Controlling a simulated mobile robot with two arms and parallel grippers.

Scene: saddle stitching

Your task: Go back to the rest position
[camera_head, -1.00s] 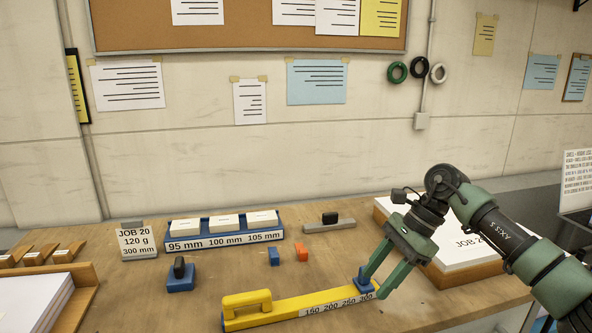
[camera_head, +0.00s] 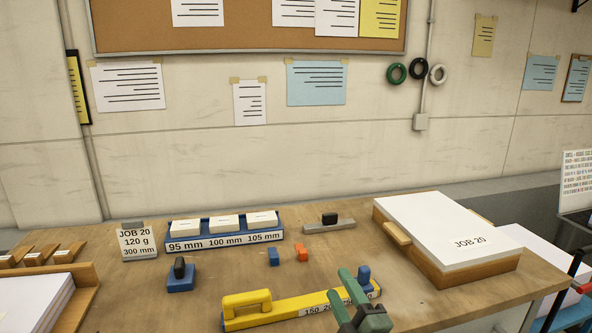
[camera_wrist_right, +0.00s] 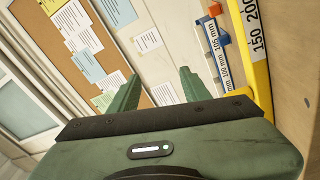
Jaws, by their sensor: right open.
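My right gripper (camera_head: 347,295) is at the bottom of the head view, in front of the right part of the yellow stapler-like tool (camera_head: 265,312). Its green fingers are apart with nothing between them. In the right wrist view the two fingers (camera_wrist_right: 155,90) are also spread and empty, facing the wall. The yellow tool has a scale strip, partly hidden by the fingers, and a blue slider (camera_head: 364,275) near its right end. My left gripper is not in view.
A blue holder (camera_head: 225,237) with 95, 100 and 105 mm boxes stands at the back. A JOB 20 paper stack (camera_head: 450,230) lies at right. A JOB 20 sign (camera_head: 138,241), a blue block (camera_head: 180,278) and a paper stack (camera_head: 30,300) are at left. The table's middle is fairly clear.

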